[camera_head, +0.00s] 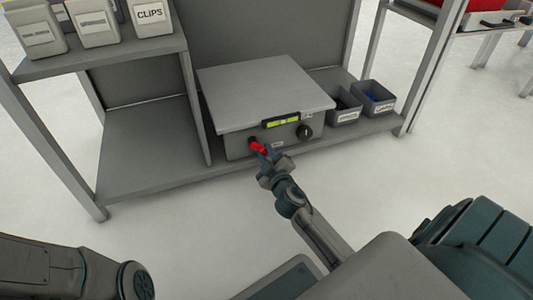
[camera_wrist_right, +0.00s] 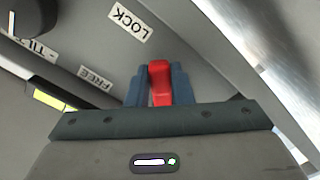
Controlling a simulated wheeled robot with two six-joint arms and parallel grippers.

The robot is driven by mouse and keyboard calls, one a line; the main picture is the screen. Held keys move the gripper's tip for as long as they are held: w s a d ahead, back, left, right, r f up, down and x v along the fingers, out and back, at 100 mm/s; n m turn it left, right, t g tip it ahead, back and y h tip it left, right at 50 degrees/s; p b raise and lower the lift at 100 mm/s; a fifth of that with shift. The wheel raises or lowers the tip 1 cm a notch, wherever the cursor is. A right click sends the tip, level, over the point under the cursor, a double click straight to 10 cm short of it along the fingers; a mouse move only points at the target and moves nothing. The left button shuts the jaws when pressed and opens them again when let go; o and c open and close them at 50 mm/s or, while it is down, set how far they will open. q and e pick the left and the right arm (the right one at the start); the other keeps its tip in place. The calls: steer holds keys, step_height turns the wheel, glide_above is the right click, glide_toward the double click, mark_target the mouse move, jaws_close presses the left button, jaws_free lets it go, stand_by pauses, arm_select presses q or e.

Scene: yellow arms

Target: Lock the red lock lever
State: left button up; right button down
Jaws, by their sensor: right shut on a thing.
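The red lock lever (camera_head: 257,147) is on the front face of a grey box (camera_head: 265,92), towards its left end. My right gripper (camera_head: 265,156) reaches up to it from the front. In the right wrist view, the red lever (camera_wrist_right: 160,82) stands between the two blue fingers of my right gripper (camera_wrist_right: 160,92), which are shut on it. A "LOCK" label (camera_wrist_right: 130,22) and a "FREE" label (camera_wrist_right: 97,80) are on the panel beyond the fingers. The lever's pivot is hidden. My left gripper is out of view; only part of that arm shows at lower left.
The box front also has a black knob (camera_head: 304,131) and a yellow-green level vial (camera_head: 283,122). Two grey bins (camera_head: 374,98) stand right of the box on the lower shelf. Bins, one labelled "CLIPS" (camera_head: 151,15), stand on the upper left shelf. The floor in front is clear.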

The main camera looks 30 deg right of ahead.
steer(key=shift+f, duration=0.1)
steer(key=c, duration=1.3)
jaws_free()
steer(key=shift+s, duration=0.1)
steer(key=p+v, duration=0.1)
steer(key=v, duration=0.9)
steer(key=shift+s, duration=0.35)
